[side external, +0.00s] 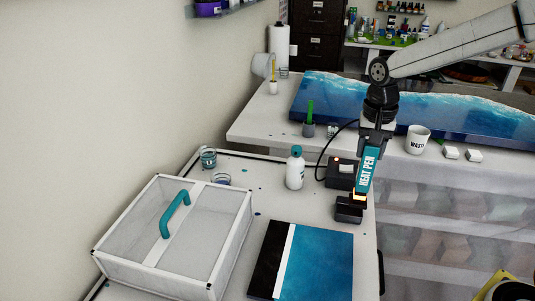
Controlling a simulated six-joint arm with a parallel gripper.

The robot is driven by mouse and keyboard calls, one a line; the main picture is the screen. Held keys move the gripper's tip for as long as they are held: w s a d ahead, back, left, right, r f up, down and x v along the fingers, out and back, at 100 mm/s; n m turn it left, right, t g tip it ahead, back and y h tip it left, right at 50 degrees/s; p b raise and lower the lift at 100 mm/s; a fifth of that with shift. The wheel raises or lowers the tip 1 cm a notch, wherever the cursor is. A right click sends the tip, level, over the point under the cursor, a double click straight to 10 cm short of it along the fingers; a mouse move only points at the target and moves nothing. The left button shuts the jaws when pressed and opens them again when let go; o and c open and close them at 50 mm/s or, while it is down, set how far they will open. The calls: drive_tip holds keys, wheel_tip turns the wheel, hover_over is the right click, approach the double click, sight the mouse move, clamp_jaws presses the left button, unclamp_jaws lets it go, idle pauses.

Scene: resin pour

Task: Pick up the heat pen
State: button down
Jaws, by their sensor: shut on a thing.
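The heat pen (366,168) is teal with white lettering reading HEAT PEN. It hangs upright, its glowing orange tip just at the top of a small black stand (348,211). I cannot tell whether the tip touches the stand. My gripper (375,143) points down and is shut on the pen's upper end. A black cord runs in a loop from near the gripper down to a black box with a red light (341,173), just behind the stand. The fingers' inner faces are hidden.
A blue and black panel (322,262) lies in front of the stand. A white bottle (295,170), small cups (208,158) and a clear-sided box with a teal handle (174,215) stand to the left. A cup marked WASTE (417,140) is at right on the back table.

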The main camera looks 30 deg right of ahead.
drive_tip(key=s+r, duration=0.7)
drive_tip(key=s, duration=0.5)
drive_tip(key=shift+a+r, duration=0.15)
drive_tip(key=shift+a, duration=0.1)
drive_tip(key=shift+w, duration=0.1)
